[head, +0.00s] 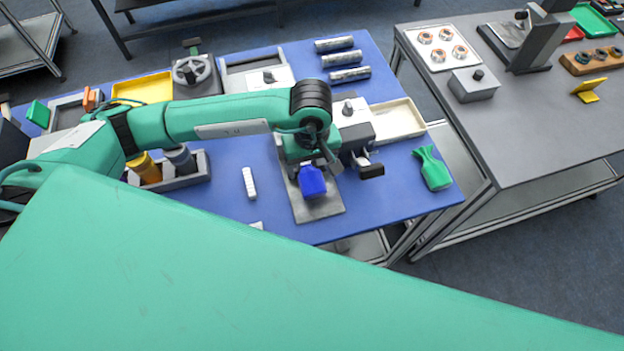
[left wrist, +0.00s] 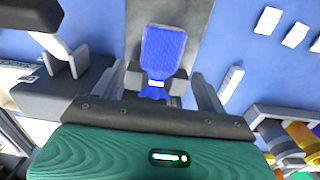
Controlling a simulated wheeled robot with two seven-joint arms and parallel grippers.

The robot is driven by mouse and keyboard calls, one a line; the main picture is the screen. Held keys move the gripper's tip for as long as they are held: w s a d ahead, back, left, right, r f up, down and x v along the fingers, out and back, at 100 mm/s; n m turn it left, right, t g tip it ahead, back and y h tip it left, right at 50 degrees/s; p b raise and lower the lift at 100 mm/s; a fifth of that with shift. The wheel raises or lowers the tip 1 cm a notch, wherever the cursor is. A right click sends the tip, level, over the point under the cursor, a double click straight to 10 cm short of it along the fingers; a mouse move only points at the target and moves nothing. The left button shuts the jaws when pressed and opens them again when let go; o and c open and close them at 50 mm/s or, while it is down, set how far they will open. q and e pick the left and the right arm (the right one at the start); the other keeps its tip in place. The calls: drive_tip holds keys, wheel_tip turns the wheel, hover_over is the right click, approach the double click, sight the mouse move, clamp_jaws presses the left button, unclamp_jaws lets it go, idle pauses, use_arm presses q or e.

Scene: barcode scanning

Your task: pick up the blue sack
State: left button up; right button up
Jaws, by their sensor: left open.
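The blue sack (head: 312,181) lies on a grey plate (head: 322,209) on the blue table. In the left wrist view the sack (left wrist: 163,48) shows its wide quilted body at the top and its narrow neck towards my gripper. My left gripper (left wrist: 157,84) is open, with one finger on each side of the neck. Whether the fingers touch the sack cannot be told. In the head view my left wrist hides the neck end of the sack. My right gripper is not in view.
A grey device with a black head (head: 371,170) stands close to the right of my left gripper. A green sack (head: 433,170) lies near the table's right edge. A white block (head: 249,183) lies left of the plate. A cream tray (head: 398,120) is behind.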

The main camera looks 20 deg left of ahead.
sight(312, 181)
use_arm(q)
drive_tip(key=shift+s+f, duration=0.15)
drive_tip(key=f+p, duration=0.1)
drive_tip(key=f, duration=0.1)
drive_tip(key=f+p, duration=0.1)
drive_tip(key=p, duration=0.1)
drive_tip(key=shift+s+d+f, duration=0.2)
drive_tip(key=shift+s+f, duration=0.15)
drive_tip(key=shift+s, duration=0.05)
drive_tip(key=shift+f, duration=0.6)
drive_tip(key=c, duration=1)
drive_tip(key=shift+w, duration=0.1)
drive_tip(key=shift+c, duration=1.3)
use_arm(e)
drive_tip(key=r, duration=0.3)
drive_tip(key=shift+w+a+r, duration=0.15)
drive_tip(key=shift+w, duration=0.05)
use_arm(q)
drive_tip(key=shift+r, duration=0.1)
